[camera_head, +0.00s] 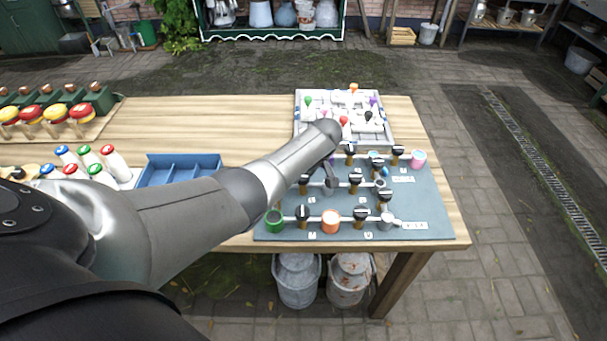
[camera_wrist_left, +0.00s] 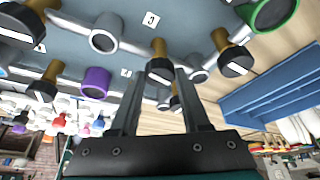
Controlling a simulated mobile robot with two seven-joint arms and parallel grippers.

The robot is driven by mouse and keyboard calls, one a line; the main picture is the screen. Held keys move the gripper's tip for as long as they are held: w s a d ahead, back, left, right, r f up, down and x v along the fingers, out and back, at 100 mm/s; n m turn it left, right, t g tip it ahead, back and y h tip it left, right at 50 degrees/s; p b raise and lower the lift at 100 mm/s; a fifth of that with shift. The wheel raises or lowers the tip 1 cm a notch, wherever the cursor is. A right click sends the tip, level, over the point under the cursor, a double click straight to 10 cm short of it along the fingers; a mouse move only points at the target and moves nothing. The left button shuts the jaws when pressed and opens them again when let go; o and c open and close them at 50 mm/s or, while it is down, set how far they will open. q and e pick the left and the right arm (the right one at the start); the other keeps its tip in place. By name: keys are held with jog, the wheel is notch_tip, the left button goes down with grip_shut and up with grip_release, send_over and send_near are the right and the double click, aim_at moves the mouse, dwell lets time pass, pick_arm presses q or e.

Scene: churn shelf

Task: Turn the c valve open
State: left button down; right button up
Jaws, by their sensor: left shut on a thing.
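The valve board (camera_head: 265,230) is a blue-grey panel on the table, with pipes and several black-handled brass valves. In the left wrist view, my left gripper (camera_wrist_left: 163,72) is shut on a valve (camera_wrist_left: 158,50) with a brass stem and black handle. A small white label marked C (camera_wrist_left: 151,19) shows on the board beyond it. The handle is partly hidden between the fingers, so its exact angle is hard to tell. My right gripper is not in view.
Close neighbours are other valves (camera_wrist_left: 235,60), a purple ring (camera_wrist_left: 95,82) and a green ring (camera_head: 273,220). An orange ring (camera_head: 331,221) stands at the board's front. A white tray (camera_head: 298,128) of coloured pieces lies behind; a blue tray (camera_head: 152,178) is left.

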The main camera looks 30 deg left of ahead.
pick_arm(q)
jog(key=shift+n+g+b, duration=0.4)
jog(key=shift+n+b, duration=0.15)
jog(key=shift+n, duration=0.55)
jog(key=shift+c, duration=1.8)
grip_release()
jog(key=shift+w, duration=0.1)
